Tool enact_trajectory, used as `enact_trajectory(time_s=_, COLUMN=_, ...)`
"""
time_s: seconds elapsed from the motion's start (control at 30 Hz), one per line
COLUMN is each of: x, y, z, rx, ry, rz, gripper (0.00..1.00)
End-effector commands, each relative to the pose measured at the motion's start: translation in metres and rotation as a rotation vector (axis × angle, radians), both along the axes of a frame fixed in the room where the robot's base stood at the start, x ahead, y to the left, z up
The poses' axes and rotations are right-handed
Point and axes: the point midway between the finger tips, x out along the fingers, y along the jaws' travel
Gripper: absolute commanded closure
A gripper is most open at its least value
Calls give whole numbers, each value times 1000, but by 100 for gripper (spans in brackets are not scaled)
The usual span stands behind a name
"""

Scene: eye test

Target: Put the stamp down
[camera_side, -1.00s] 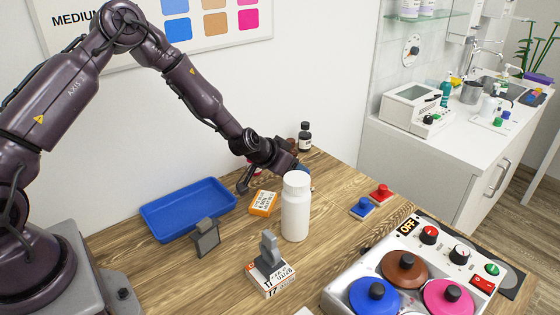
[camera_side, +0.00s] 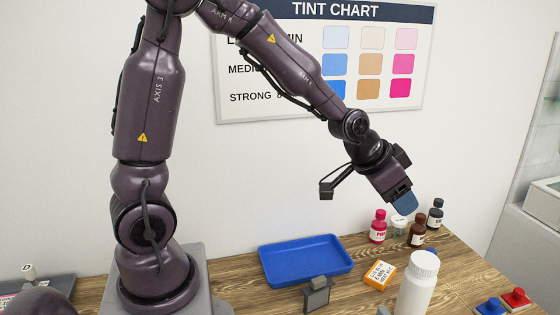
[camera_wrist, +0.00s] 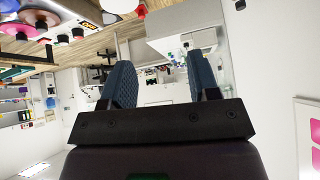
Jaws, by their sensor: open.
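A grey stamp stands on a small printed box in the earlier side view. In the side view now, only a grey tip (camera_side: 383,311), which looks like the top of its handle, shows at the bottom edge. The box is out of frame. My gripper (camera_side: 404,204) is high above the table, tilted down to the right, above and behind the white bottle (camera_side: 418,285). In the wrist view, the two blue ridged fingers of my gripper (camera_wrist: 158,84) are apart with nothing held between them. The stamp cannot be made out in the wrist view.
A blue tray (camera_side: 305,262) is empty. A grey block with a tab (camera_side: 317,295), an orange box (camera_side: 380,275) and several small bottles (camera_side: 416,233) stand near it. Red (camera_side: 515,299) and blue (camera_side: 490,306) knobbed pieces are at right.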

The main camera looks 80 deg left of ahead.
Motion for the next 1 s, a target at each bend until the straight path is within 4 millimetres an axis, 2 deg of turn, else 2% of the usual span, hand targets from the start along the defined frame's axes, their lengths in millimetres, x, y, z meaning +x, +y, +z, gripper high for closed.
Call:
enact_trajectory(time_s=0.03, x=-19, y=-4, z=22, rx=13, ry=7, rz=-4, gripper=45)
enact_trajectory(time_s=0.2, x=-90, y=-9, z=66, rx=23, ry=71, rz=29, gripper=45)
enact_trajectory(time_s=0.3, x=-134, y=-9, z=82, rx=14, ry=105, rz=61, gripper=45)
enact_trajectory(time_s=0.4, x=-172, y=-8, z=90, rx=-2, ry=135, rz=95, gripper=45)
enact_trajectory(time_s=0.5, x=-199, y=-6, z=93, rx=-19, ry=159, rz=118, gripper=45)
enact_trajectory(time_s=0.6, x=-215, y=-4, z=93, rx=-31, ry=175, rz=134, gripper=45)
enact_trajectory(time_s=0.7, x=-222, y=-4, z=92, rx=-36, ry=184, rz=141, gripper=45)
enact_trajectory(time_s=1.0, x=-222, y=-4, z=92, rx=-36, ry=185, rz=141, gripper=45)
